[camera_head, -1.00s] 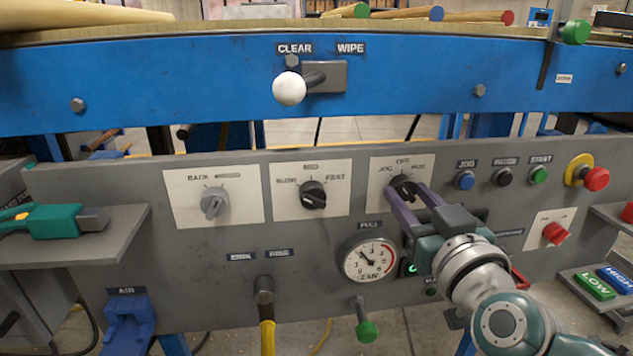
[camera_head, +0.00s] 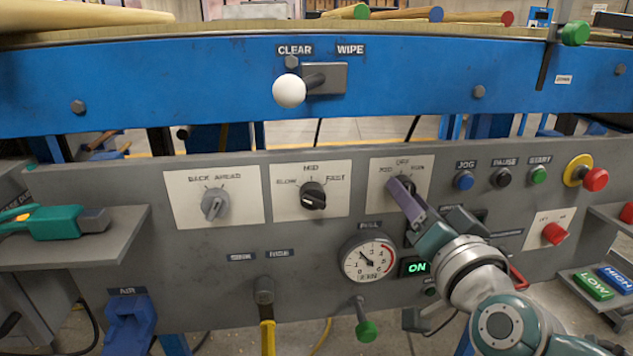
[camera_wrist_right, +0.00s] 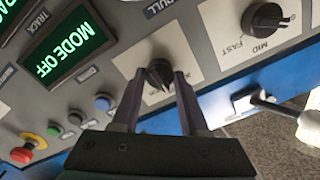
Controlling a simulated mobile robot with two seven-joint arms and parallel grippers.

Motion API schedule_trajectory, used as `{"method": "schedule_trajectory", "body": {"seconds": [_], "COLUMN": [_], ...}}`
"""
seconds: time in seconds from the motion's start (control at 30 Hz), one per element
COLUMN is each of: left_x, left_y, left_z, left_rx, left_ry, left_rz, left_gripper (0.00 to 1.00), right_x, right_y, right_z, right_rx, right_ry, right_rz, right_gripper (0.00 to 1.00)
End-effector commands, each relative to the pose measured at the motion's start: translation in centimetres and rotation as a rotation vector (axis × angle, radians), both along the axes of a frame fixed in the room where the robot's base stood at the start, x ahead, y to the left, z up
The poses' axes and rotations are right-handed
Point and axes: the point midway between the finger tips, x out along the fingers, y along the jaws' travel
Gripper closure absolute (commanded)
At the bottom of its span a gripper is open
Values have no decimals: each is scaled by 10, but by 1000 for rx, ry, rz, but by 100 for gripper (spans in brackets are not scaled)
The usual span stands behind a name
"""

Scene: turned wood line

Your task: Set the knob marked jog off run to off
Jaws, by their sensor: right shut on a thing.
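The jog off run knob (camera_head: 409,184) is a black knob on a white plate (camera_head: 382,202) on the grey panel. In the head view the fingers hide most of it. My right gripper (camera_head: 402,186) comes from the lower right and is shut on this knob. In the right wrist view the knob (camera_wrist_right: 159,73) sits between the two purple fingers of my gripper (camera_wrist_right: 160,77). I cannot clearly tell where its pointer aims. A green-lit display (camera_wrist_right: 66,48) there reads MODE OFF. My left gripper is not in view.
The slow mid fast knob (camera_head: 313,195) and back ahead knob (camera_head: 215,204) are to the left. Jog (camera_head: 464,180), pause (camera_head: 503,176) and start (camera_head: 538,175) buttons and a red stop button (camera_head: 596,179) are to the right. A gauge (camera_head: 369,259) is below.

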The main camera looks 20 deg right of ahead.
Motion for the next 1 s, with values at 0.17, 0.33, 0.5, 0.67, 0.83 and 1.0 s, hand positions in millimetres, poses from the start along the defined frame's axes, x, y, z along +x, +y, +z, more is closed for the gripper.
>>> {"method": "schedule_trajectory", "body": {"seconds": [0.17,0.33,0.5,0.67,0.83,1.0], "left_x": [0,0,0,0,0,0], "left_y": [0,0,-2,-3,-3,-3], "left_z": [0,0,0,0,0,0], "left_rx": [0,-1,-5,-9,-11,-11], "left_ry": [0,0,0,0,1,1], "left_rz": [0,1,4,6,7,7], "left_gripper": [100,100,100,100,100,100], "right_x": [0,0,0,0,0,0], "right_y": [0,0,0,0,0,0], "right_z": [0,0,0,0,0,0], "right_rx": [38,50,49,49,48,48], "right_ry": [-8,-11,-11,-11,-11,-11], "right_rz": [1,1,1,1,1,0], "right_gripper": [100,100,100,52,33,26]}}
